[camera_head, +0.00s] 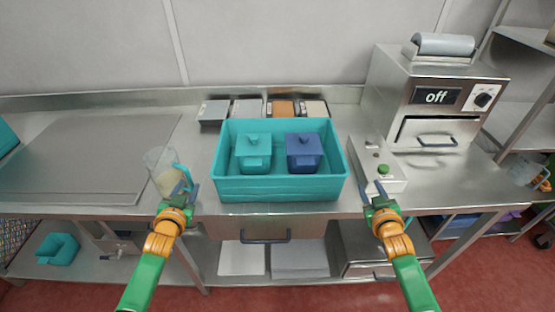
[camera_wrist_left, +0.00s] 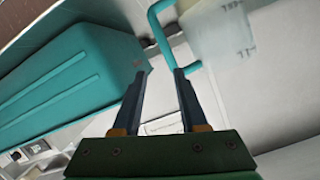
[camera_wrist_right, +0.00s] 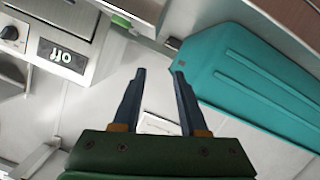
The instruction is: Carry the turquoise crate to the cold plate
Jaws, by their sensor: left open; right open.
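The turquoise crate (camera_head: 278,188) stands upright on the steel counter in the middle of the head view, holding a turquoise lidded pot (camera_head: 253,153) and a blue lidded pot (camera_head: 303,152). Its wall also shows in the left wrist view (camera_wrist_left: 65,85) and the right wrist view (camera_wrist_right: 255,80). A wide flat steel plate (camera_head: 90,155), apparently the cold plate, lies at the left of the counter. My left gripper (camera_head: 184,188) is open and empty, left of the crate. My right gripper (camera_head: 374,190) is open and empty, right of the crate. Neither appears to touch it.
A clear jug (camera_head: 160,165) with a turquoise handle stands close to my left gripper, between the plate and crate. A control box (camera_head: 385,170) with a green button is by my right gripper. Several small containers (camera_head: 265,108) stand behind the crate. A steel machine (camera_head: 430,100) reading "off" is at right.

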